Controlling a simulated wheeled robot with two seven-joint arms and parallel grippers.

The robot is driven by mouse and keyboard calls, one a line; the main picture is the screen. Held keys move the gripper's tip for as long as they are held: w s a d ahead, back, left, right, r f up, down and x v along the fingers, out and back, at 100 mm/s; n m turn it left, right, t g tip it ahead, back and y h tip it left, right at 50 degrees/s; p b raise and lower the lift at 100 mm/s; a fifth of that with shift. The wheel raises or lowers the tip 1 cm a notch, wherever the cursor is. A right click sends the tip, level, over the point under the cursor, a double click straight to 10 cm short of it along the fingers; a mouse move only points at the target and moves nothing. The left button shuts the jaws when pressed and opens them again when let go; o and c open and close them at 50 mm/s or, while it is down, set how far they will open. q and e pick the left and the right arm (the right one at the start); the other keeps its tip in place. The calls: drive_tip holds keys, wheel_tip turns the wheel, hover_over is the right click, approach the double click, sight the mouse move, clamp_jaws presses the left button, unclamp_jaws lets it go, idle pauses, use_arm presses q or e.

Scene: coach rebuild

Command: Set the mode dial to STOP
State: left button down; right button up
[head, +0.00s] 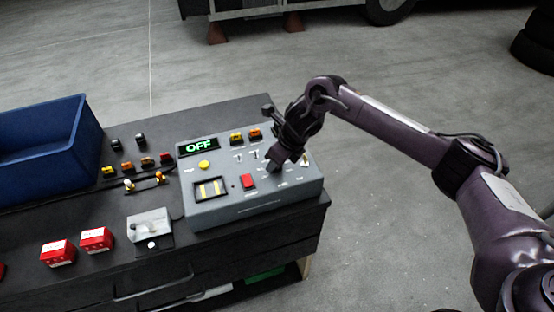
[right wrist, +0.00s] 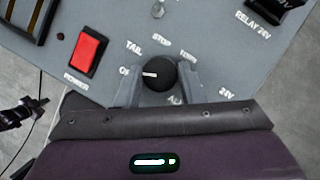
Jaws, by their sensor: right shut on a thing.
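The mode dial (right wrist: 157,74) is a round black knob with a white pointer on a grey control box (head: 215,210). In the right wrist view its pointer faces left, toward the partly hidden label starting with O. The STOP label (right wrist: 161,39) is above the knob, between TAIL and a partly blocked label. My right gripper (head: 274,160) is over the box's right half, its two fingers closed on either side of the dial. The fingers hide some labels. The box's green display (head: 198,146) reads OFF. A dark purple part, perhaps my left arm's end, shows at the wrist view's left edge.
A red POWER switch (right wrist: 87,50) and a small metal toggle are close to the dial. A yellow button (head: 204,165) is farther left. The box stands at the workbench's right end, with a blue bin (head: 50,150) and red boxes to the left.

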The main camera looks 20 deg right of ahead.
drive_tip(key=m, duration=0.1)
drive_tip(key=m+h, duration=0.1)
drive_tip(key=m, duration=0.1)
drive_tip(key=shift+a+r+m+t+p, duration=0.15)
drive_tip(key=shift+m+t+p, duration=0.15)
drive_tip(key=shift+t+p, duration=0.1)
drive_tip(key=m+h+p, duration=0.1)
drive_tip(key=m+p, duration=0.1)
drive_tip(key=m, duration=0.1)
drive_tip(key=shift+a+r+m+h, duration=0.1)
drive_tip(key=shift+m+h, duration=0.2)
drive_tip(key=m+h+p, duration=0.1)
drive_tip(key=m+p, duration=0.2)
drive_tip(key=m+h+p, duration=0.1)
drive_tip(key=m+p, duration=0.1)
drive_tip(key=m, duration=0.1)
drive_tip(key=shift+a+r+p, duration=0.1)
drive_tip(key=shift+a+p, duration=0.05)
drive_tip(key=shift+p, duration=0.25)
drive_tip(key=shift+w+f+m+g+h+p, duration=0.1)
drive_tip(key=shift+m+g+h+p, duration=0.3)
drive_tip(key=shift+m+p, duration=0.6)
drive_tip(key=shift+w+f+m+g+h+p, duration=0.1)
drive_tip(key=shift+m+g+h+p, duration=0.4)
drive_tip(key=shift+m, duration=0.8)
drive_tip(key=o, duration=1)
drive_tip(key=shift+s+f, duration=0.1)
